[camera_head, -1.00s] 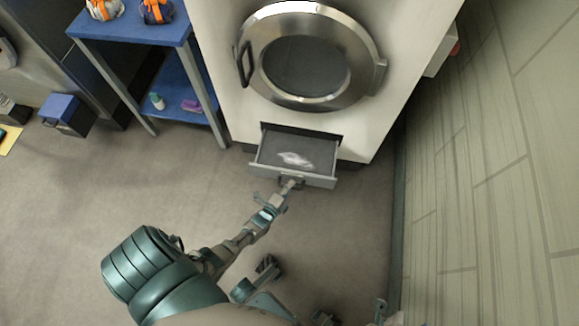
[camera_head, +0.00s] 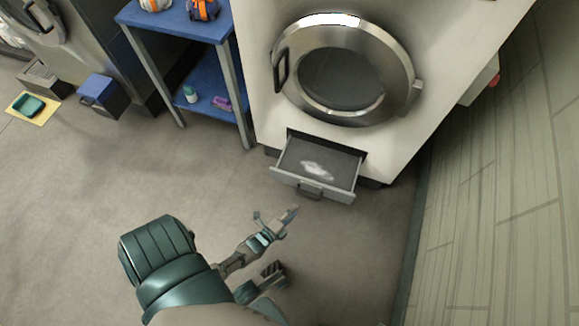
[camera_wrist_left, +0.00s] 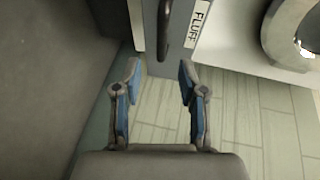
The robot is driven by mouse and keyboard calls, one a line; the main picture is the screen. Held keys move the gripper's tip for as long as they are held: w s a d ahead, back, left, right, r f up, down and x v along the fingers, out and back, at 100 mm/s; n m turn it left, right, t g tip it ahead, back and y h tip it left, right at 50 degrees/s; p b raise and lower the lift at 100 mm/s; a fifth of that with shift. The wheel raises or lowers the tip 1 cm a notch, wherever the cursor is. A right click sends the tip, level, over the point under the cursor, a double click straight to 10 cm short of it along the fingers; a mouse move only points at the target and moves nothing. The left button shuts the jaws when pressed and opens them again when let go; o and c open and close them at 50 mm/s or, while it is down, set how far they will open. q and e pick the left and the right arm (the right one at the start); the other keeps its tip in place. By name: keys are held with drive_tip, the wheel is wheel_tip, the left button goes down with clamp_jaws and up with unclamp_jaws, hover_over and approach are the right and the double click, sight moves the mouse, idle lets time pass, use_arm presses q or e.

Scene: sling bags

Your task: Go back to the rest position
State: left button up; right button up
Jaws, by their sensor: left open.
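My left gripper (camera_head: 277,219) is in front of the machine, a short way from the open drawer (camera_head: 285,179), and does not touch it. In the left wrist view my left gripper (camera_wrist_left: 158,85) is open, with nothing between its blue-padded fingers. The drawer's dark handle (camera_wrist_left: 166,22) shows just beyond the fingertips there, beside a label reading FLUFF (camera_wrist_left: 198,18). A pale clump of fluff (camera_head: 317,170) lies in the drawer.
The washing machine (camera_head: 262,95) with its round door stands against the tiled wall (camera_head: 500,200). A blue shelf table (camera_head: 180,25) is to its left. A blue box (camera_head: 98,93) and a yellow mat (camera_head: 36,115) are farther left. The grey floor (camera_head: 80,200) is clear.

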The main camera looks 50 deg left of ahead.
use_arm(q)
drive_tip(key=shift+v, duration=1.15)
drive_tip(key=shift+r, duration=0.1)
